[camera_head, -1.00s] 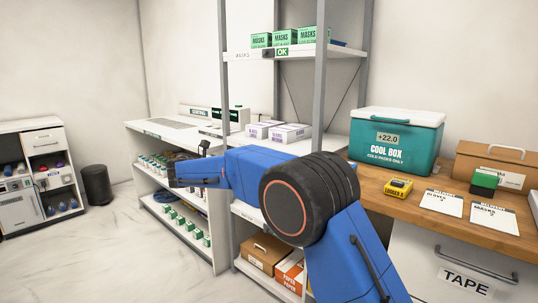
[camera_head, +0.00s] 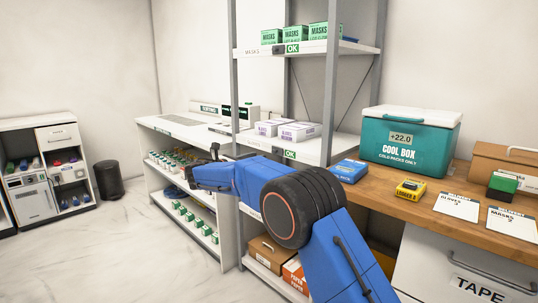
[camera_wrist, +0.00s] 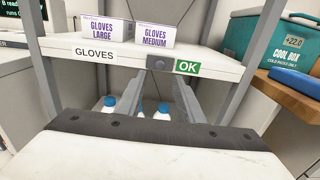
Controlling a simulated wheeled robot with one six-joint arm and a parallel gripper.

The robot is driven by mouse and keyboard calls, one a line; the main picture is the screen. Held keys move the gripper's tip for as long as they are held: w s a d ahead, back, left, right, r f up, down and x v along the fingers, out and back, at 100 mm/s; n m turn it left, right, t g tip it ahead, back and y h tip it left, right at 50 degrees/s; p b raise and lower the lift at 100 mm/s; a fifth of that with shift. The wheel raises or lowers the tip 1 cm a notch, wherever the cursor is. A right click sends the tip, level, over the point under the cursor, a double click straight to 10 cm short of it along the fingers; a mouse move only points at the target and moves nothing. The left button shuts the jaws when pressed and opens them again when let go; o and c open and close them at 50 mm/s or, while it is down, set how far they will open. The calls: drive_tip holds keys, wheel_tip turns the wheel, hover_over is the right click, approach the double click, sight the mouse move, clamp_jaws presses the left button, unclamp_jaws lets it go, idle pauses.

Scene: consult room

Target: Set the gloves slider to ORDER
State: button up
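The gloves slider is a dark knob (camera_wrist: 160,63) on the front edge of the gloves shelf. A green OK label (camera_wrist: 187,68) shows just right of it, and the GLOVES label (camera_wrist: 95,54) is on its left. In the head view the gloves OK label (camera_head: 289,154) is on the middle shelf edge. No ORDER marking is visible. My gripper (camera_wrist: 158,92) is open and empty in the wrist view, its two grey fingers apart. It appears below and in front of the slider, and I see no contact. In the head view the fingers are largely hidden by my wrist.
Boxes of large gloves (camera_wrist: 103,30) and medium gloves (camera_wrist: 154,36) stand on the shelf above the slider. Grey rack posts (camera_head: 329,95) flank it. Blue-capped bottles (camera_wrist: 164,110) stand below. A blue box (camera_head: 349,170) and the cool box (camera_head: 409,148) are on the counter right.

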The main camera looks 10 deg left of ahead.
sight(273, 152)
drive_tip(key=x, duration=0.8)
drive_tip(key=shift+w+d, duration=0.15)
drive_tip(key=shift+d, duration=0.05)
clamp_jaws()
